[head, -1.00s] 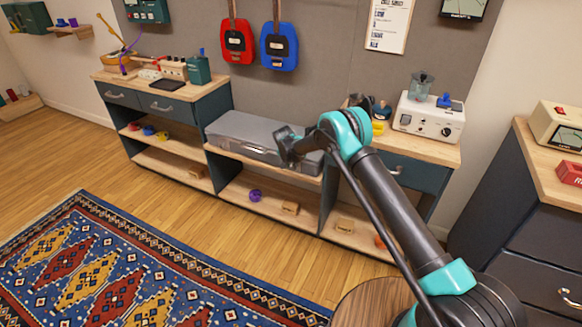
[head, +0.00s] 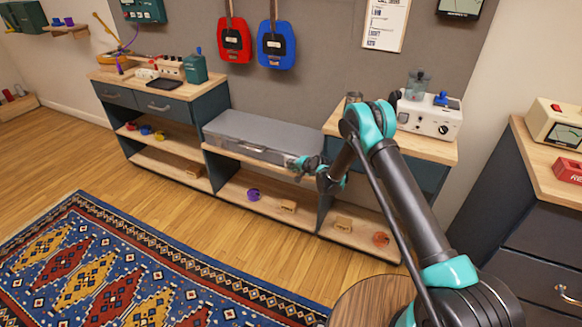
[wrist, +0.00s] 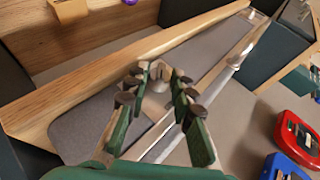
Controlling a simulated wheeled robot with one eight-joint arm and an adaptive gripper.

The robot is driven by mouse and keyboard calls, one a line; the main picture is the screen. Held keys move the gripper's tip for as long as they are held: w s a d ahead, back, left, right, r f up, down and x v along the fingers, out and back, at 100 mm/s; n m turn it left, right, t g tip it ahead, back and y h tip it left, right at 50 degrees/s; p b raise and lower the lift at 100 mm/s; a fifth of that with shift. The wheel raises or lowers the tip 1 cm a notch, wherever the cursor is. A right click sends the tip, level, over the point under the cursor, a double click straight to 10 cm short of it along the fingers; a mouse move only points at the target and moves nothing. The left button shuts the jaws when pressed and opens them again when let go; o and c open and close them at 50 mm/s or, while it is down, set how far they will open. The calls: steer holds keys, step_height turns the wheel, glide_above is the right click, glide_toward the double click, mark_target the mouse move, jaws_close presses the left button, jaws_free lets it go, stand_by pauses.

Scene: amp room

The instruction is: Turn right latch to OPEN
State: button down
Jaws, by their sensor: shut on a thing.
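A long grey case (head: 262,130) lies with its lid down on the middle shelf in the head view. My gripper (head: 298,164) is at the right end of the case's front side. In the wrist view the two green fingers with dark pads (wrist: 158,84) straddle a small pale latch (wrist: 158,76) on the case's front and are shut on it. The fingers partly hide the latch, and I cannot read its turn or any marking.
The wooden shelf edge (wrist: 120,60) runs close along the case front. A white box (head: 430,115) stands on the right cabinet. A round wooden stool (head: 365,300) stands near my arm. The rug side is open.

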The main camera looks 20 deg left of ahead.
steer(key=shift+d+f+m+t+y, duration=0.1)
steer(key=shift+f+m+t+y, duration=0.2)
steer(key=shift+y, duration=0.7)
steer(key=shift+d+f+m+t+y, duration=0.15)
steer(key=shift+m+t+y, duration=0.2)
steer(key=shift+y, duration=0.65)
steer(key=c, duration=1.3)
jaws_free()
steer(key=shift+a, duration=0.1)
step_height(320, 180, up, 10)
steer(key=shift+r, duration=0.1)
